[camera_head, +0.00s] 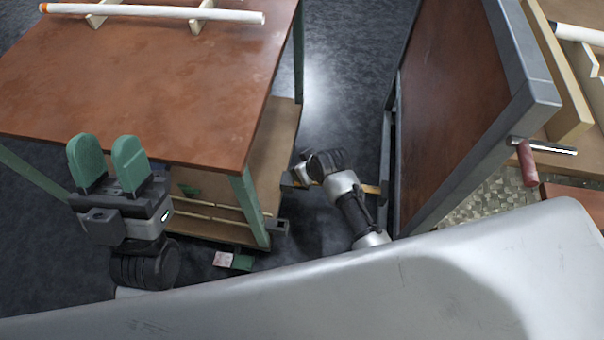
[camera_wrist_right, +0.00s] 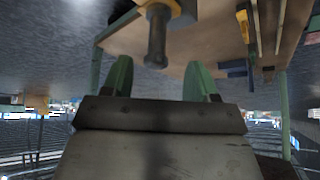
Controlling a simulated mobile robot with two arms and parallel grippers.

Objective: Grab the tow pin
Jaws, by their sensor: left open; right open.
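What looks like the tow pin, a dark metal bolt (camera_wrist_right: 157,40) with a wider end, shows at the top centre of the right wrist view, against a yellowish bar (camera_wrist_right: 178,12). My right gripper (camera_wrist_right: 160,75) is open. Its two green fingers stand either side of the bolt in the picture, with gaps on both sides; I cannot tell how deep the bolt sits between them. In the head view my right wrist is low between the table and the upright panel, its fingers not clearly visible. My left gripper (camera_head: 105,152) is open and empty before the brown table.
The brown-topped table (camera_head: 150,80) with green legs carries a white tube (camera_head: 150,13) on wooden supports. A tilted brown panel in a grey frame (camera_head: 455,105) stands right. A red-handled metal rod (camera_head: 528,162) is beside it. Dark floor shows between them.

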